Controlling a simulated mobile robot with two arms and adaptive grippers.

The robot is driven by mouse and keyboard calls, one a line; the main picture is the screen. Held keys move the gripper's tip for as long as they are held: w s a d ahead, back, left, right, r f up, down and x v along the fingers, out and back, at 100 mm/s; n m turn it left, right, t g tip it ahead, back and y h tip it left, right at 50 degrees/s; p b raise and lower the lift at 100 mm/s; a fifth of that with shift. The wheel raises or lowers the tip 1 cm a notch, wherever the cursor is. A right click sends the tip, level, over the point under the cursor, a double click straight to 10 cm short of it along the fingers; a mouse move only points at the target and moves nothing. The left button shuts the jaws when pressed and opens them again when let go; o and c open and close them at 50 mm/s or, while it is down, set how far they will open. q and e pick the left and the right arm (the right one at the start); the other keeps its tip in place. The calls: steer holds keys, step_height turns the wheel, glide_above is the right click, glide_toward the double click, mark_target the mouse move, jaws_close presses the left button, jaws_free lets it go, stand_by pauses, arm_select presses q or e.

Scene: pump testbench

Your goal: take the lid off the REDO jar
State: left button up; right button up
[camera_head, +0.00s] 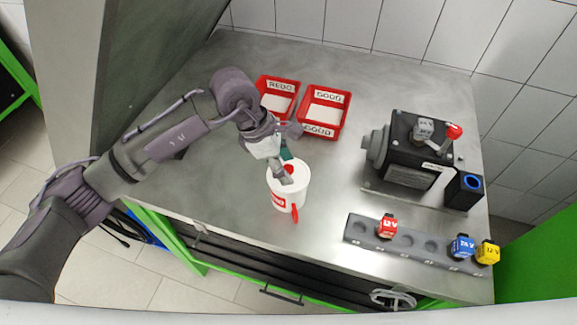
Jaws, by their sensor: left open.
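A white jar (301,190) with a red label stands on the metal table, in the middle of the view. The label is too small to read. Its white lid carries a red knob, partly hidden by my gripper. My left gripper (286,172) comes in from the upper left, over the jar. Its fingers are open and point down at the lid, close to the knob. I cannot tell whether they touch it. My right gripper is not in view.
Behind the jar stand two red trays, one labelled REDO (280,87) and one labelled GOOD (345,98). A black pump unit (408,153) stands to the right. A grey rack (410,246) with red, blue and yellow blocks lies near the front edge.

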arm_select(q)
steer(key=shift+d+f, duration=0.1)
steer(key=shift+f, duration=0.15)
steer(key=c, duration=1)
steer(key=shift+r, duration=0.1)
